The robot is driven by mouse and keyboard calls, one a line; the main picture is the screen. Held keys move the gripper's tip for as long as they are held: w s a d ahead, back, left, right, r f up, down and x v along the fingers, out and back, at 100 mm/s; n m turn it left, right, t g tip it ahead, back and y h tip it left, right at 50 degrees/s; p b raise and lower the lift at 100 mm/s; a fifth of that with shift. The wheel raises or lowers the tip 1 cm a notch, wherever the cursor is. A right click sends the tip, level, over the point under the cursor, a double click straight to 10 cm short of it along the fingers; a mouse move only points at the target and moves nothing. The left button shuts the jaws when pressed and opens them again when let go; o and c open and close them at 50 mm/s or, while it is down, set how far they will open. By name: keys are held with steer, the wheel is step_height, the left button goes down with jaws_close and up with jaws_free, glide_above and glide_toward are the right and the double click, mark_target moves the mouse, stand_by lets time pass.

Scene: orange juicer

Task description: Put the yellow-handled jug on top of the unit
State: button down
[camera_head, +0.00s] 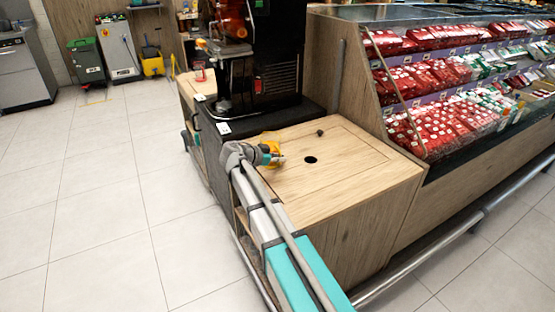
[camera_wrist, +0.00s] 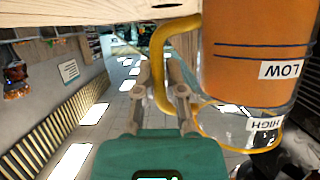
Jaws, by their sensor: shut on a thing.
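The yellow-handled jug (camera_wrist: 255,60) fills the right of the wrist view, holding orange juice, with upside-down LOW and HIGH labels. My gripper (camera_wrist: 158,75) is shut on its yellow handle (camera_wrist: 160,60). The wrist picture is inverted, so the jug is roughly upright. In the head view, my gripper (camera_head: 260,154) and the partly hidden jug (camera_head: 271,147) are at the left edge of the wooden unit top (camera_head: 325,180). The jug's base is close to that top; I cannot tell whether it touches.
The unit top has a round dark hole (camera_head: 310,160) and a small dark object (camera_head: 320,132) near its back. The black juicer machine (camera_head: 270,70) stands behind. A display case (camera_head: 450,90) with red packs adjoins on the right. Most of the wooden top is clear.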

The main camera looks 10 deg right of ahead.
steer(key=shift+f, duration=0.15)
steer(key=c, duration=0.7)
jaws_free()
steer(key=shift+r, duration=0.2)
steer(key=shift+s+a+r, duration=0.1)
steer(key=shift+a+r, duration=0.05)
steer(key=shift+a, duration=0.1)
steer(key=p+v, duration=0.4)
steer(key=v, duration=0.7)
steer(key=shift+a+p, duration=0.25)
steer(key=shift+p, duration=0.05)
steer(key=shift+r, duration=0.15)
